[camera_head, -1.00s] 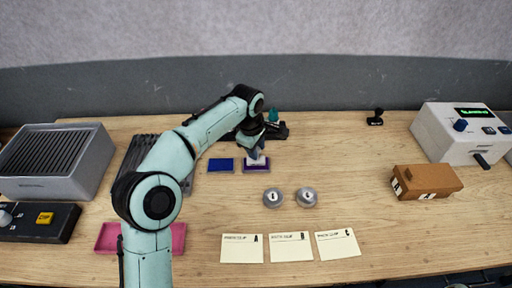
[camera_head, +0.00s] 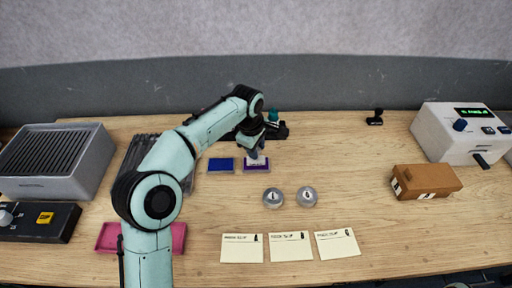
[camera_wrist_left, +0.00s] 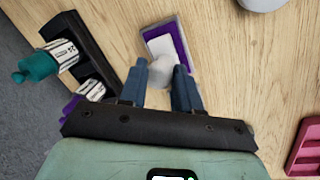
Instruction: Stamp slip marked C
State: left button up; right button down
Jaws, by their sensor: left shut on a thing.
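My left gripper (camera_head: 257,153) is shut on a pale stamp (camera_wrist_left: 178,68) with a rounded grey-white grip, at the purple ink pad (camera_head: 257,168). The stamp's white base covers part of the pad, which also shows in the left wrist view (camera_wrist_left: 180,36). I cannot tell whether the base touches it. The slip marked C (camera_head: 337,244) lies flat at the right end of a row of three cream slips, beside slip B (camera_head: 290,247) and slip A (camera_head: 242,249). No stamp mark shows on slip C. My right gripper is out of view.
A blue ink pad (camera_head: 221,165) lies left of the purple one. A black rack (camera_wrist_left: 88,52) holds a teal-handled stamp (camera_wrist_left: 36,67) and another. Two round metal weights (camera_head: 273,197) stand between pads and slips. A brown box (camera_head: 428,181) and white machine (camera_head: 460,133) stand right.

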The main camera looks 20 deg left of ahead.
pick_arm(q)
jog(key=shift+f, duration=0.15)
